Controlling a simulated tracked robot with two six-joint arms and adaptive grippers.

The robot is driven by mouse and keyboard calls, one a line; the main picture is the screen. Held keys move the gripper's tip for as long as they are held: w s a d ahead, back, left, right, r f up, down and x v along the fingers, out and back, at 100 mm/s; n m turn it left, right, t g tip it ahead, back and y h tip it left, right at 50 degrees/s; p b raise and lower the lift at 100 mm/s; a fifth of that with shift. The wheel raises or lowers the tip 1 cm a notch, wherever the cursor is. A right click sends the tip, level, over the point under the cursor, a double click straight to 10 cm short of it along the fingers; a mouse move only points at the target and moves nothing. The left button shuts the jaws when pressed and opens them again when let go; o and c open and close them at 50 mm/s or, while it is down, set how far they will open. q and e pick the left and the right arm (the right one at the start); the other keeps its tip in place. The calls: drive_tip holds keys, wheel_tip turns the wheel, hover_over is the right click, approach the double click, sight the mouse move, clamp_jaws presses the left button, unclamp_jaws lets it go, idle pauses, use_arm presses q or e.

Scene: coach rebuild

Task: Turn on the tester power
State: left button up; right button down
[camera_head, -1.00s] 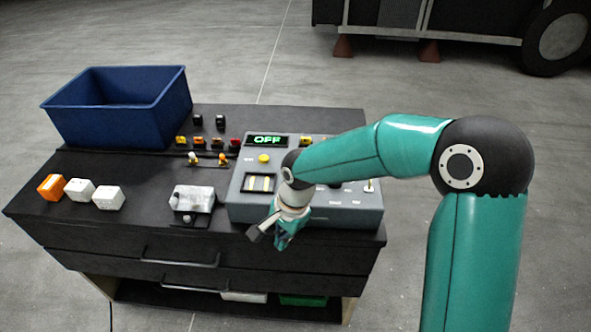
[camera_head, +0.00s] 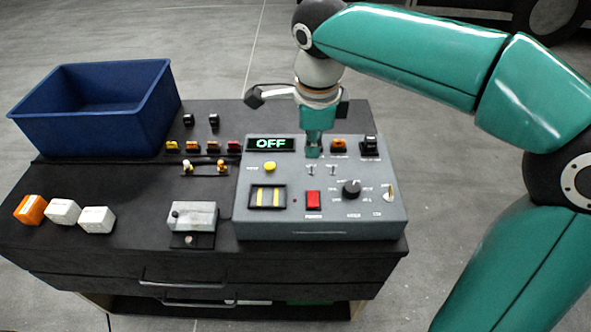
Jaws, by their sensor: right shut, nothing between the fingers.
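The tester (camera_head: 340,225) is a grey box on the right of the black bench. Its display (camera_head: 270,144) reads OFF in green. A red power switch (camera_head: 313,200) sits on its front middle, with a label under it. A yellow button (camera_head: 269,167), a black knob (camera_head: 351,188), small toggles (camera_head: 310,170) and a striped window (camera_head: 267,196) are also on the panel. My right gripper (camera_head: 314,150) is shut and empty. It points down over the back part of the panel, behind the red switch. I cannot tell whether it touches the panel. My left gripper is not in view.
A blue bin (camera_head: 100,110) stands at the back left. An orange block (camera_head: 30,209) and white blocks (camera_head: 63,211) lie at the front left. A grey-white box (camera_head: 193,215) is left of the tester. Small coloured switches (camera_head: 203,146) line the middle.

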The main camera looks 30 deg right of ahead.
approach(310, 191)
drive_tip(key=f, duration=0.5)
drive_tip(key=w+f, duration=0.1)
drive_tip(key=f, duration=0.1)
drive_tip(key=shift+d+f+p, duration=0.15)
drive_tip(key=shift+d+p, duration=0.15)
drive_tip(key=shift+p, duration=0.05)
idle(0.3)
drive_tip(key=shift+w+d+f+g+p, duration=0.1)
drive_tip(key=shift+f+g+p, duration=0.05)
drive_tip(key=shift+g+p, duration=0.15)
drive_tip(key=shift+f, duration=0.15)
